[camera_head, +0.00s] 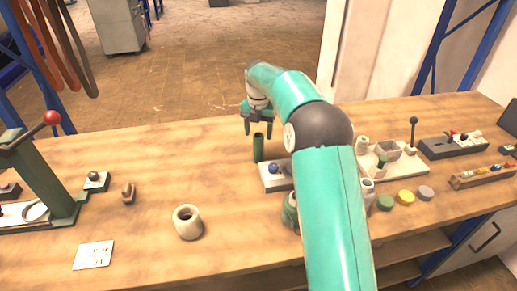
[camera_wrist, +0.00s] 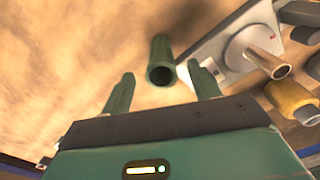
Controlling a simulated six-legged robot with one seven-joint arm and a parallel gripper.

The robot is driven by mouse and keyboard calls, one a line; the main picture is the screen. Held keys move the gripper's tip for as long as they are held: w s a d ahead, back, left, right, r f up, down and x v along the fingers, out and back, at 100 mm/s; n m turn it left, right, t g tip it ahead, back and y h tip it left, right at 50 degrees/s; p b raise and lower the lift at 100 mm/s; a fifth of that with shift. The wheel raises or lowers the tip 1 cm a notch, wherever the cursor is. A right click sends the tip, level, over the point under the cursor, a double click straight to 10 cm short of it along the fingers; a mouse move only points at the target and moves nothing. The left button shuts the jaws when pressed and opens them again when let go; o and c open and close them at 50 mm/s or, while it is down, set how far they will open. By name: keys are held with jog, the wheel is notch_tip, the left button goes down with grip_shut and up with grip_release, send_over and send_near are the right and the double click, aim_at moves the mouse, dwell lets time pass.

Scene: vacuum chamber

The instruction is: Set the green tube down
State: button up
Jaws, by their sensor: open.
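My gripper (camera_head: 258,128) is above the tube in the head view, fingers pointing down. In the wrist view my gripper (camera_wrist: 162,88) is open, with one green finger on each side of the tube's line and gaps between them. The fingers do not appear to touch the tube.
A cream ring-shaped cup (camera_head: 187,222) stands nearer the front. A lever press (camera_head: 40,180) is at left; a tray with parts (camera_head: 392,160) is at right.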

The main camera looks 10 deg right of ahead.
aim_at(259, 143)
notch_tip(259, 143, down, 6)
jog(key=shift+s+r, duration=0.1)
jog(key=shift+c, duration=0.2)
jog(key=c, duration=1.1)
jog(key=shift+r, duration=0.1)
